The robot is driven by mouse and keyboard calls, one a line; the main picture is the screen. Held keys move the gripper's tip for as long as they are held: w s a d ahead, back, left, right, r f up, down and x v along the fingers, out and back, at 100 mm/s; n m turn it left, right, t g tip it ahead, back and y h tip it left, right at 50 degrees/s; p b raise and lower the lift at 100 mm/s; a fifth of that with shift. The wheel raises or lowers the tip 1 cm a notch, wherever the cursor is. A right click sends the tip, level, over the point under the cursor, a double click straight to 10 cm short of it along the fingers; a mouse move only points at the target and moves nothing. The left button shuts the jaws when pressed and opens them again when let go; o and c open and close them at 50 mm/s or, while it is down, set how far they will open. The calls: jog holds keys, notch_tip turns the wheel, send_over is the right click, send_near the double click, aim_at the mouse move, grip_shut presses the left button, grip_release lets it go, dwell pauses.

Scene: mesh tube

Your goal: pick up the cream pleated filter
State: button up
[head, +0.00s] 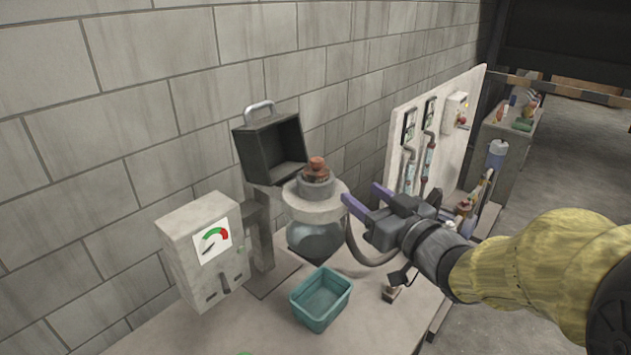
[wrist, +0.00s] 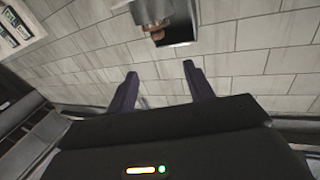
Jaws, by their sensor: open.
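I cannot clearly make out a cream pleated filter in either view. A rounded pale grey-cream collar (head: 314,208) with a brown, stubby piece (head: 316,166) on top sits over a dark rounded vessel (head: 315,240); I see no pleats on it. My gripper (head: 361,194) is open and empty, just right of the collar, its purple fingers pointing left. In the wrist view my gripper (wrist: 160,68) shows its two fingers apart with bare wall beyond. Part of the dark open box (wrist: 182,22) shows beyond the fingertips.
An open dark box with a handle (head: 270,150) stands behind the collar. A grey meter box (head: 203,255) is at left. A teal bin (head: 322,298) sits on the bench in front. An upright panel with gauges and pipes (head: 435,135) stands at right, near my arm.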

aim_at(321, 164)
jog(key=p+x, duration=0.3)
jog(key=x, duration=0.8)
jog(key=shift+w+a, duration=0.2)
jog(key=shift+w, duration=0.1)
jog(key=shift+w+a+f, duration=0.1)
jog(key=shift+w, duration=0.05)
jog(key=shift+f+p+x, duration=0.2)
jog(key=shift+p+x, duration=1.4)
jog(key=shift+x, duration=1.1)
jog(key=shift+c, duration=0.2)
jog(key=c, duration=1)
